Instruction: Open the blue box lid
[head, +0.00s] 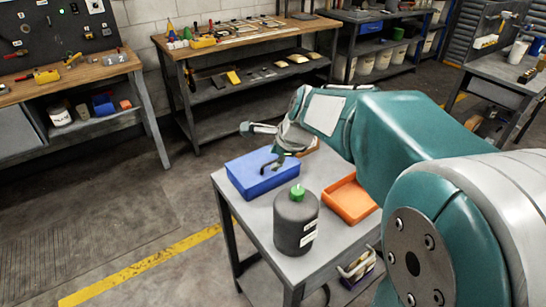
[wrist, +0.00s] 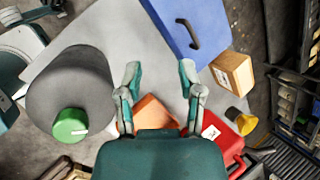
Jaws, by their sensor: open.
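The blue box (head: 250,181) sits on the small grey table, at its far left corner in the head view. Its lid looks shut. A dark curved handle (wrist: 188,34) shows on the blue box's top (wrist: 213,18) in the wrist view. My gripper (head: 262,142) is above the box in the head view, with its fingers spread and nothing between them. In the wrist view my gripper (wrist: 160,75) points at bare tabletop, and the box lies ahead and to the right of the fingertips. I cannot tell the exact height above the lid.
A dark canister (head: 296,222) with a green cap stands in front of the box. An orange tray (head: 349,200) lies to its right. The table (head: 325,250) has bare space around the canister. Workbenches stand behind.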

